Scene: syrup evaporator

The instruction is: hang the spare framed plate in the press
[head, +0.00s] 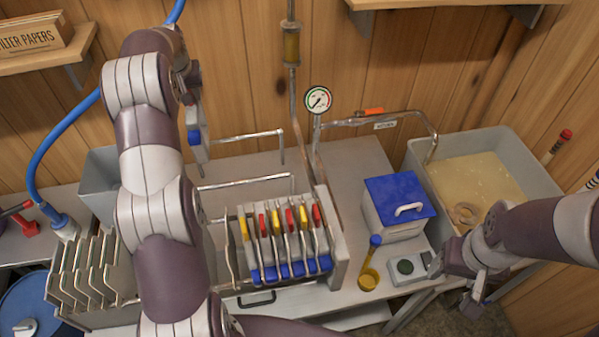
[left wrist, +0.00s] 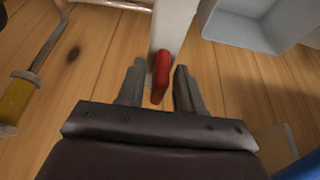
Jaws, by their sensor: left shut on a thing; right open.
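My left gripper (left wrist: 158,75) is shut on the red tab (left wrist: 161,68) of a pale framed plate (left wrist: 173,25). In the head view the plate (head: 198,152) hangs below the wrist, nearly edge-on, with a blue part (head: 194,137). It is in the air left of and behind the press (head: 340,250). The press holds several plates with red and yellow tabs and blue lower ends. My left arm hides part of the press's left side. My right gripper (head: 470,284) is open and empty, right of the button box.
A rack of pale frames (head: 85,290) stands at left. Two bent metal rails (head: 245,182) lie behind the press. Right of it are a yellow ladle (head: 368,280), a button box (head: 408,268), a blue-lidded box (head: 395,228) and a grey tub (head: 490,140). A gauge (head: 318,98) stands above.

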